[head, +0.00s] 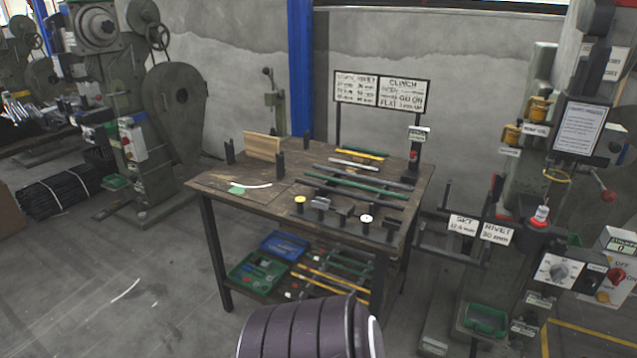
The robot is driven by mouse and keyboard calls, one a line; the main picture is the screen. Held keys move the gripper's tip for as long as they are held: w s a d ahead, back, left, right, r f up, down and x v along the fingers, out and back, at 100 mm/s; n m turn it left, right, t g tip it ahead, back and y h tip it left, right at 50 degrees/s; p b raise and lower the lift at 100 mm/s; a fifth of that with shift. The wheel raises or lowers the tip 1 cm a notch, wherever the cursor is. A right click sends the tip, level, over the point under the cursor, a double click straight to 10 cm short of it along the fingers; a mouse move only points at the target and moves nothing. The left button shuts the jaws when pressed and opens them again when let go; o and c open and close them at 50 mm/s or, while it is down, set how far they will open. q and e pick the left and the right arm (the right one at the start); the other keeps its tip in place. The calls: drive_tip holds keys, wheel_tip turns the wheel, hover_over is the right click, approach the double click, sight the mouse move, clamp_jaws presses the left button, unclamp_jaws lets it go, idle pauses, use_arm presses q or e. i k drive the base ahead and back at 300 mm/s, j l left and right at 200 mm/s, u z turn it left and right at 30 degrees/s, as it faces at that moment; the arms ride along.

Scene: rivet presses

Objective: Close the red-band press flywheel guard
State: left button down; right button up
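A dark green press (150,160) stands at the left, with a large rounded plate-like cover (178,100) on its right side that may be a flywheel guard. Another press (560,190) stands at the right, cut by the picture edge, with yellow parts on its column. No clear red band shows on either press, so I cannot tell which one is the red-band press. Whether any guard is open or shut cannot be told. Neither of my grippers is in view.
A dark workbench (222,184) with rods and small tools stands in the middle. Green and blue bins (284,245) lie on its lower shelf. A sign board (382,90) rises behind it. A dark bundle (55,193) lies at left.

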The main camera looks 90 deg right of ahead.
sight(591, 218)
drive_tip(key=z, duration=4)
